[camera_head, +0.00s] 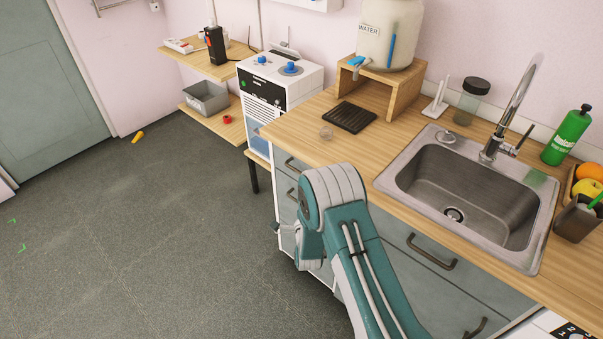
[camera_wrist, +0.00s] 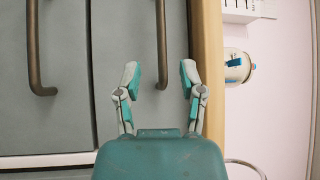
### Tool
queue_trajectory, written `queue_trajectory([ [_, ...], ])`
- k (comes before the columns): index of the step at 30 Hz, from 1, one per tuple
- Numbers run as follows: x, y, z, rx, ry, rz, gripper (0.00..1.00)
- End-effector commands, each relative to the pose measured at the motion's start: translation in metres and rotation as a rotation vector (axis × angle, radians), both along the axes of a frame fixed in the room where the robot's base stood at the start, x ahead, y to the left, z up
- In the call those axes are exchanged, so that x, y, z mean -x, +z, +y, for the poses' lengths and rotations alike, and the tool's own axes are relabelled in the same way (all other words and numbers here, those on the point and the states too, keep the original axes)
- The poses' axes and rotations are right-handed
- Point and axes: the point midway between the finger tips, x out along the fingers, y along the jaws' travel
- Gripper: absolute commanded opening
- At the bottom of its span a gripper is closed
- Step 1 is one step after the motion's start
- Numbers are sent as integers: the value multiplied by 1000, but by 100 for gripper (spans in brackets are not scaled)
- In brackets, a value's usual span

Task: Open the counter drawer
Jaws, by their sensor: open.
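The counter (camera_head: 300,120) has grey drawer fronts with dark curved handles. In the wrist view, turned sideways, the top drawer (camera_wrist: 115,35) lies beside the wooden counter edge (camera_wrist: 208,60) and looks shut. Its bar handle (camera_wrist: 161,40) runs up the picture. My gripper (camera_wrist: 160,80) is open and empty, with one finger on each side of the handle's near end in the picture. I cannot tell how far the fingertips are from the handle. In the head view my arm hides most of the gripper, and a left-hand drawer handle (camera_head: 290,163) shows beside the arm.
A second drawer handle (camera_wrist: 35,50) is left in the wrist view. The counter holds a sink (camera_head: 465,190), a black tray (camera_head: 350,117) and a green bottle (camera_head: 568,135). A white machine (camera_head: 280,80) stands beyond the counter. The floor (camera_head: 150,230) left of the counter is mostly clear.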

Motion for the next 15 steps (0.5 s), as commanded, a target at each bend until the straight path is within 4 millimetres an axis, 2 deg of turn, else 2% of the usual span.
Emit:
queue_trajectory([
  [9,-59,9,7,1,-1,-2,51],
  [15,-80,12,9,0,-1,0,51],
])
